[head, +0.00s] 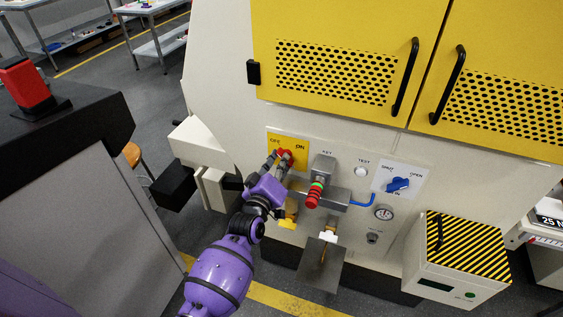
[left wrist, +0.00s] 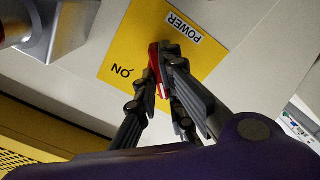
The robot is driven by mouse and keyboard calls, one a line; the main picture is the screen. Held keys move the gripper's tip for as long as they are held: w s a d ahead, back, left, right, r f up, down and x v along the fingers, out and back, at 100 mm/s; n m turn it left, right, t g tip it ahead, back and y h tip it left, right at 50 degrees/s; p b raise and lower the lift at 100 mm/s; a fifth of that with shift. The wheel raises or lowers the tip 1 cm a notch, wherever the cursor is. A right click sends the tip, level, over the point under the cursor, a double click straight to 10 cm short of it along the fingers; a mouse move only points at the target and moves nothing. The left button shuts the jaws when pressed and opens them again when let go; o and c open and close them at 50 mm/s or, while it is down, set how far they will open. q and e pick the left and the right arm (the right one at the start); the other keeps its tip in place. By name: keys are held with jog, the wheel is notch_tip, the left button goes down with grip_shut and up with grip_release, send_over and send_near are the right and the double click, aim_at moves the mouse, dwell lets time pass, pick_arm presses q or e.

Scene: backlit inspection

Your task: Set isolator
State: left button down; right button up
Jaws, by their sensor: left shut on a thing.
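The isolator is a red rotary handle (head: 287,154) on a yellow plate (head: 273,136) marked OFF and ON, on the cream machine front. My left gripper (head: 280,160) is at the plate with its fingers shut on the red handle. In the left wrist view the red handle (left wrist: 154,62) shows between the dark fingers (left wrist: 160,85), partly hidden by them. The yellow plate there (left wrist: 135,40) reads ON and POWER upside down. The handle's exact angle is hard to tell. My right gripper is not in view.
A grey plate (head: 321,263) juts out below. A striped box (head: 458,262) stands right. A dark-topped cabinet (head: 70,150) stands left.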

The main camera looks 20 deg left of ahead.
pick_arm(q)
jog(key=c, duration=1.9)
grip_release()
jog(key=shift+o, duration=0.2)
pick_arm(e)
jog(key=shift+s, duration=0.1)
pick_arm(q)
jog(key=s, duration=1.2)
jog(key=shift+a, duration=0.2)
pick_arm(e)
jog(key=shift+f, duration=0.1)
